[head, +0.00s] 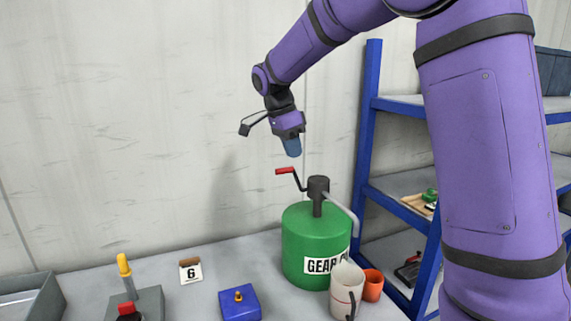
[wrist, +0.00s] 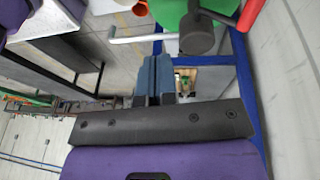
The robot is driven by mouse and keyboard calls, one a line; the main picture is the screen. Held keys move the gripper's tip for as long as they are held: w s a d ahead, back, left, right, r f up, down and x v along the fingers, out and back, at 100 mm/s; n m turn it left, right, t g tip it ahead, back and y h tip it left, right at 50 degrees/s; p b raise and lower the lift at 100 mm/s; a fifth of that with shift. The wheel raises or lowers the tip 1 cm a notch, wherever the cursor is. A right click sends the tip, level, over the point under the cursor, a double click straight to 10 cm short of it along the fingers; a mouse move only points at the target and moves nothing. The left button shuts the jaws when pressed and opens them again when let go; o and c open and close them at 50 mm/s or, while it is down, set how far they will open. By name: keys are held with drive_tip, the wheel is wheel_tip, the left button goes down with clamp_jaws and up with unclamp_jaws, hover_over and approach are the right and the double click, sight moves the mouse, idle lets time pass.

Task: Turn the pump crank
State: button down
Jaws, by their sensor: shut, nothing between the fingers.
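The pump is a green drum (head: 305,235) labelled "GEAR" with a dark pump head (head: 318,185) on top. Its crank has a red handle (head: 285,171) on a dark arm, pointing up and left. My gripper (head: 293,150) is shut and empty, above the red handle and apart from it. In the wrist view, my gripper's fingers (wrist: 154,72) are together, just below the grey spout (wrist: 143,36) in the picture. The wrist view also shows the pump head (wrist: 197,34) and the red handle (wrist: 251,14) at the upper right.
A white mug (head: 345,283) and an orange cup (head: 373,286) stand in front of the drum. A blue box (head: 240,302), a card marked 6 (head: 190,271), and a yellow-topped lever (head: 125,270) are to the left. A blue shelf rack (head: 367,130) stands at right.

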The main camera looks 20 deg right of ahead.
wheel_tip(320, 180, up, 5)
drive_tip(key=w+a+t, duration=0.2)
drive_tip(key=w+t, duration=0.1)
drive_tip(key=t, duration=0.2)
approach(286, 171)
drive_tip(key=shift+x, duration=3.25)
drive_tip(key=shift+w+n, duration=0.1)
drive_tip(key=shift+n, duration=0.2)
drive_tip(key=shift+w+a+f+g, duration=0.1)
drive_tip(key=shift+w+f+g, duration=0.25)
drive_tip(key=shift+g, duration=0.35)
drive_tip(key=shift+w+f+g, duration=0.25)
drive_tip(key=shift+w+g, duration=0.25)
drive_tip(key=shift+g, duration=0.2)
drive_tip(key=shift+w+f+n+g, duration=0.15)
drive_tip(key=shift+w+f+g, duration=0.3)
drive_tip(key=shift+f+g, duration=0.3)
drive_tip(key=shift+w+f+n+g, duration=0.2)
drive_tip(key=shift+w+f+g, duration=0.2)
drive_tip(key=shift+f+g, duration=0.35)
drive_tip(key=shift+w+f+n+g, duration=0.15)
drive_tip(key=shift+w+f+g, duration=0.35)
drive_tip(key=shift+g, duration=0.4)
